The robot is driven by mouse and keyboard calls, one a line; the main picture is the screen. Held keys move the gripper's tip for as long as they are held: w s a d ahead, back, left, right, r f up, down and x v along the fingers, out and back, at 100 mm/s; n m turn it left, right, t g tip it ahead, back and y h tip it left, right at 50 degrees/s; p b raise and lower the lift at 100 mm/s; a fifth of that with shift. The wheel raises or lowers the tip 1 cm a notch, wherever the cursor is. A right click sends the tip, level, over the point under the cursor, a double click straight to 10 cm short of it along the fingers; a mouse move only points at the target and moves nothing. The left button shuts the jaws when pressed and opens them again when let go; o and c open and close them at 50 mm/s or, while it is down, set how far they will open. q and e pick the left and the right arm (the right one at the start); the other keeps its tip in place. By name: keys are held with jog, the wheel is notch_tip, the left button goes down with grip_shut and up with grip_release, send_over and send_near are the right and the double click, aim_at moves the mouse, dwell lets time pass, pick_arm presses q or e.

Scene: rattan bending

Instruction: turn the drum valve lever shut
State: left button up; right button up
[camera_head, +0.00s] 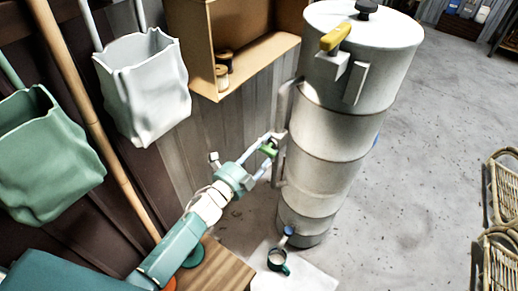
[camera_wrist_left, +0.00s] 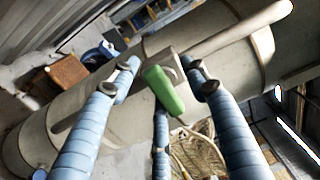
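The tall pale-grey drum (camera_head: 335,130) stands upright right of centre in the head view. A small green lever (camera_head: 268,150) sits on the drum's left side by a vertical pipe. In the left wrist view the green lever (camera_wrist_left: 163,90) sticks out from a pale valve body in front of a pipe (camera_wrist_left: 225,38). My left gripper (camera_head: 262,152) is at the lever. Its blue-grey fingers (camera_wrist_left: 160,88) are spread on both sides of the lever, with visible gaps, so it is open. A third finger shows below the lever. My right gripper is in neither view.
A yellow handle (camera_head: 335,38) and black cap (camera_head: 366,8) are on the drum's top end. A blue-ended spout and dark green cup (camera_head: 277,260) are at its foot. A wooden wall box (camera_head: 285,50), grey bag (camera_head: 143,85) and green bag (camera_head: 45,155) hang left.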

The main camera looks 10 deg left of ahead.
pick_arm(q)
jog(key=shift+f, duration=0.1)
jog(key=shift+s, duration=0.2)
jog(key=v, duration=1.1)
jog(key=shift+s+a, duration=0.25)
jog(key=shift+s, duration=0.1)
